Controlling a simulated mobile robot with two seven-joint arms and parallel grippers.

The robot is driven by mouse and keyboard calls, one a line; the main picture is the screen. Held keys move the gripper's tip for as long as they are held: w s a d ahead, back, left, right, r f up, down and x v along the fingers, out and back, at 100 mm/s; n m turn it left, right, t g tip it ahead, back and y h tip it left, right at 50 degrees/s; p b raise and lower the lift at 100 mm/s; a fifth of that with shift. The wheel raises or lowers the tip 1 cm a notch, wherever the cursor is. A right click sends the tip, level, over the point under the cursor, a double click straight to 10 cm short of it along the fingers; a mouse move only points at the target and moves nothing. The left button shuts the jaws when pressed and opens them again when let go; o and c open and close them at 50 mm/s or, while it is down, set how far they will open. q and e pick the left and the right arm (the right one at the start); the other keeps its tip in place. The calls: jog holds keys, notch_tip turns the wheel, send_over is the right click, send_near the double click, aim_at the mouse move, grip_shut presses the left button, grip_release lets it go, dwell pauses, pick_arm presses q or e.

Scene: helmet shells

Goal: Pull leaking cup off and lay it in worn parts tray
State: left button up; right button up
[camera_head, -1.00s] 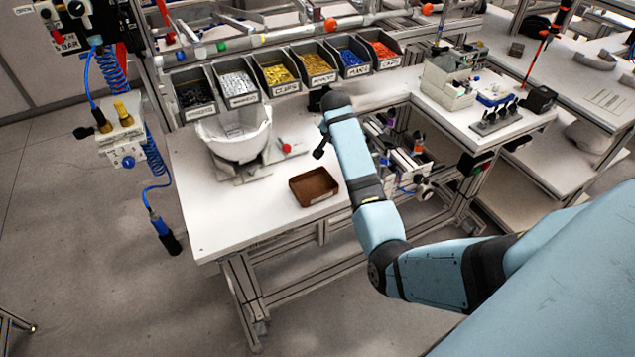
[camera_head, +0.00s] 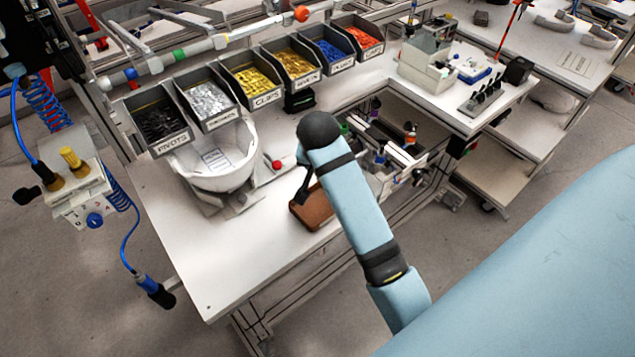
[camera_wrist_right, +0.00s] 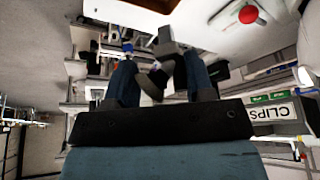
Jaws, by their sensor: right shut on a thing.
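The brown tray (camera_head: 312,211) lies on the white workbench and is partly covered by my right arm; I take it for the worn parts tray. My right gripper (camera_wrist_right: 158,75) is shut on a small dark grey piece (camera_wrist_right: 152,84), which looks like the cup, though its shape is hard to make out. In the head view the right gripper is mostly hidden behind the arm; a dark part of it shows near the tray's upper left edge. My left gripper is in neither view.
A white helmet shell (camera_head: 216,165) sits in a fixture left of the tray, with a red knob (camera_head: 277,164) beside it. Labelled bins (camera_head: 253,85) line the back. The bench's front left is clear.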

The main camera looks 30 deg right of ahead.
jog(key=shift+d+f, duration=0.1)
jog(key=shift+f, duration=2.65)
jog(key=o, duration=1.2)
jog(key=shift+r, duration=0.1)
